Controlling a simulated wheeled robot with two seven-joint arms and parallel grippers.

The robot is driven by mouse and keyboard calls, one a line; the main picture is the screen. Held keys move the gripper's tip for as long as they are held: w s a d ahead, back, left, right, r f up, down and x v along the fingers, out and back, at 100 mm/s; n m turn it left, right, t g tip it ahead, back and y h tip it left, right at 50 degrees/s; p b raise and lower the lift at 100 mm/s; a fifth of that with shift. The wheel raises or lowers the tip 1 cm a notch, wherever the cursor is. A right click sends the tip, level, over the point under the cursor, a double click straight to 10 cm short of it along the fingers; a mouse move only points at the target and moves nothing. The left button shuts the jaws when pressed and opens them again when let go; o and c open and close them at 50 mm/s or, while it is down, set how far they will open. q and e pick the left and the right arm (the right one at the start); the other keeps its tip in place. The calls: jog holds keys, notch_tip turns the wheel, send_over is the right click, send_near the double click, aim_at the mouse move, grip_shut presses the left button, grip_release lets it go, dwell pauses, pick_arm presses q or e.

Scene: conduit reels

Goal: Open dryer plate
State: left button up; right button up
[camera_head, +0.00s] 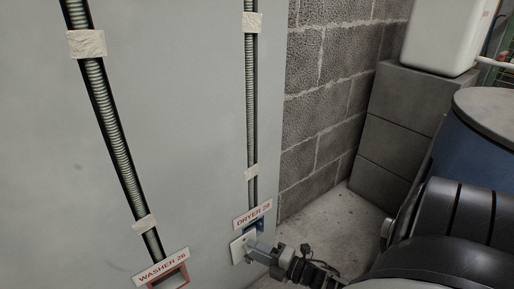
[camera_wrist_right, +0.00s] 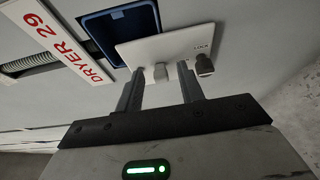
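The white dryer plate (camera_wrist_right: 150,48) is on the grey wall below the red-lettered dryer label (camera_head: 253,215). It sits to one side of a blue recessed box (camera_wrist_right: 122,28), whose inside shows. The plate carries a small grey knob (camera_wrist_right: 160,72) and a dark knob near the word LOCK. In the head view the plate (camera_head: 237,249) is partly behind my right gripper (camera_head: 257,249). In the right wrist view my right gripper's fingers (camera_wrist_right: 160,88) stand apart at the plate, with the small knob between their tips. Contact is unclear. My left gripper is out of view.
A washer label (camera_head: 162,268) with a red-framed opening is at the lower left. Two taped conduits (camera_head: 118,145) run up the wall. Grey blocks (camera_head: 400,125) under a white container and a blue drum (camera_head: 478,140) stand at right. Some bare floor (camera_head: 335,215) shows between.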

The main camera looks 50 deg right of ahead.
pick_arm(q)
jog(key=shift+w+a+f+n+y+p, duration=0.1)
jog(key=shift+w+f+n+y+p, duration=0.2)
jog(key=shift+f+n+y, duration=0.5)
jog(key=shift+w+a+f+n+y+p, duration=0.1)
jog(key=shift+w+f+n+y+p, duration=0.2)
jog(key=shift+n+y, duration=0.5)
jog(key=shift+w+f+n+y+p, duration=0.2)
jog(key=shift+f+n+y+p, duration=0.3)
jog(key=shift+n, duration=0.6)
pick_arm(e)
jog(key=v, duration=1.6)
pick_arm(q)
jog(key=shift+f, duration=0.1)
